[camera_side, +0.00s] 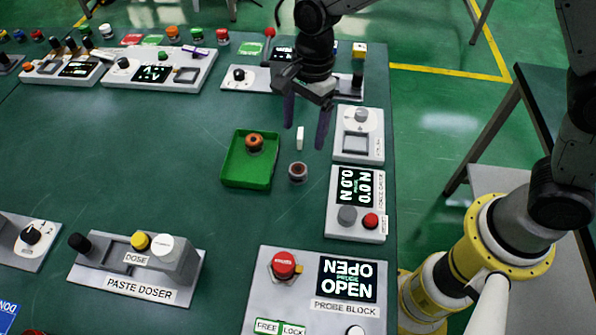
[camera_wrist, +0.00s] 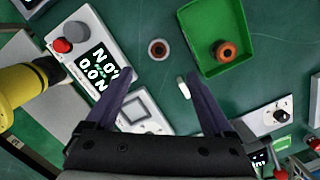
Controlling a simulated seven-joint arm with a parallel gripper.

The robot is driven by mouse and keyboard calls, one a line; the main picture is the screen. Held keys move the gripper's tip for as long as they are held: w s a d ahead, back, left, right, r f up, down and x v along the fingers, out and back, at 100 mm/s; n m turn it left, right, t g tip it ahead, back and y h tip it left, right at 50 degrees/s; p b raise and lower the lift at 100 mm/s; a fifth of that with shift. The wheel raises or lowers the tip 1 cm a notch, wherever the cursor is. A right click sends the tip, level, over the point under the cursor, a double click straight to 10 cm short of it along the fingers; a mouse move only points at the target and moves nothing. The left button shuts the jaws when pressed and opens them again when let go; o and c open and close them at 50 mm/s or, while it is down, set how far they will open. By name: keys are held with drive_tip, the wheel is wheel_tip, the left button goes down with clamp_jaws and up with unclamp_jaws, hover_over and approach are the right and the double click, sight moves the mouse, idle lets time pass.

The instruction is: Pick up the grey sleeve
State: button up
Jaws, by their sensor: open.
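The grey sleeve (camera_side: 298,171) is a short upright ring with a dark reddish inside, standing on the green table just right of the green tray. In the wrist view the grey sleeve (camera_wrist: 158,49) lies ahead of the fingertips, roughly centred between them. My gripper (camera_side: 305,134) is open and empty, pointing down above the table, farther back than the sleeve and apart from it. In the wrist view my gripper (camera_wrist: 158,78) shows two dark fingers spread wide, with nothing held between them.
The green tray (camera_side: 235,178) holds an orange-brown ring (camera_side: 254,141). A small white block (camera_side: 300,137) stands near my fingers. The force gauge panel (camera_side: 347,213) is to the sleeve's right; the probe block (camera_side: 265,310) and paste doser (camera_side: 120,283) are nearer the camera.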

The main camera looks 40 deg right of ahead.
hover_over(298, 169)
drive_tip(key=d, duration=0.1)
drive_tip(key=f, duration=0.6)
drive_tip(key=shift+w+d+f, duration=0.1)
drive_tip(key=shift+w+f, duration=0.1)
drive_tip(key=shift+f, duration=0.05)
drive_tip(key=shift+s+a+f, duration=0.1)
drive_tip(key=shift+a+f, duration=0.1)
drive_tip(key=shift+f, duration=0.7)
drive_tip(key=shift+s+a+f, duration=0.1)
drive_tip(key=shift+a+f, duration=0.1)
drive_tip(key=shift+f, duration=0.65)
drive_tip(key=shift+a+f, duration=0.2)
drive_tip(key=shift+f, duration=0.7)
clamp_jaws()
